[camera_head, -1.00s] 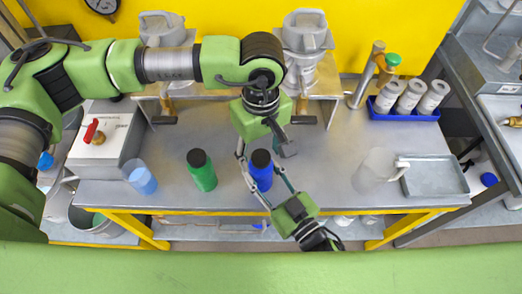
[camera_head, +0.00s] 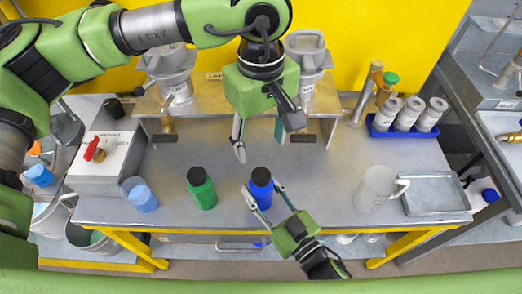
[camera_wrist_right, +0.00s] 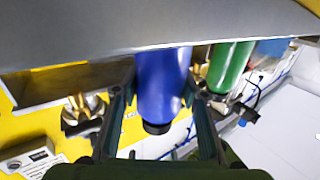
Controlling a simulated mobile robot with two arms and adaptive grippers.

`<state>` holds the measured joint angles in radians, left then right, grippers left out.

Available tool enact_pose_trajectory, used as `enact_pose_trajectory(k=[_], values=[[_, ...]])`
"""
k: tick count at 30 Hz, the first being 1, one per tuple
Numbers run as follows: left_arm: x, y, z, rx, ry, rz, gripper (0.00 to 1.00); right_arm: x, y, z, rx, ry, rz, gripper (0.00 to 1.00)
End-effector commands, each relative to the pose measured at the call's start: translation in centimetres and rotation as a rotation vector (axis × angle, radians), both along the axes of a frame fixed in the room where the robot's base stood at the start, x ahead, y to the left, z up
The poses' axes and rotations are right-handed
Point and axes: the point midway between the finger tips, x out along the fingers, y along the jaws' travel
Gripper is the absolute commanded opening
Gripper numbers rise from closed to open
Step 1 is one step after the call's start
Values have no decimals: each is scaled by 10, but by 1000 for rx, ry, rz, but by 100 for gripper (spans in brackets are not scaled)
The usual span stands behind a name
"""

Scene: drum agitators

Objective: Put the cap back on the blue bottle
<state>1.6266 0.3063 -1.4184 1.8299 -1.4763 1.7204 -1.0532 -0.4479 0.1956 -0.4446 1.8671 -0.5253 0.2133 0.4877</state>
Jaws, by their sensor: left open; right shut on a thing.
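The blue bottle (camera_head: 262,195) stands upright at the front middle of the bench, with a black cap (camera_head: 261,176) seated on its top. My right gripper (camera_head: 262,190) is shut around the bottle's body from the front. In the right wrist view the blue bottle (camera_wrist_right: 162,85) appears upside down between the fingers, with the black cap (camera_wrist_right: 157,128) at its lower end. My left gripper (camera_head: 260,145) is open and empty. It is above the bench behind the bottle, apart from the cap.
A green bottle (camera_head: 201,189) with a black cap stands left of the blue one, near a beaker of blue liquid (camera_head: 140,195). A clear jug (camera_head: 375,190) and a metal tray (camera_head: 433,195) are to the right. White bottles stand in a blue tray (camera_head: 404,134) behind.

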Motion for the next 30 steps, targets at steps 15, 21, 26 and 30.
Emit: enact_pose_trajectory(k=[15,21,26,30], values=[[0,0,6,0,0,-1,52,0,0,0,1,-1,0,59],[0,0,6,0,0,0,52,0,0,0,1,-1,0,59],[0,0,6,0,0,0,52,-4,-2,0,0,1,0,59],[0,0,6,0,0,0,52,-19,-12,-1,-1,3,0,59]])
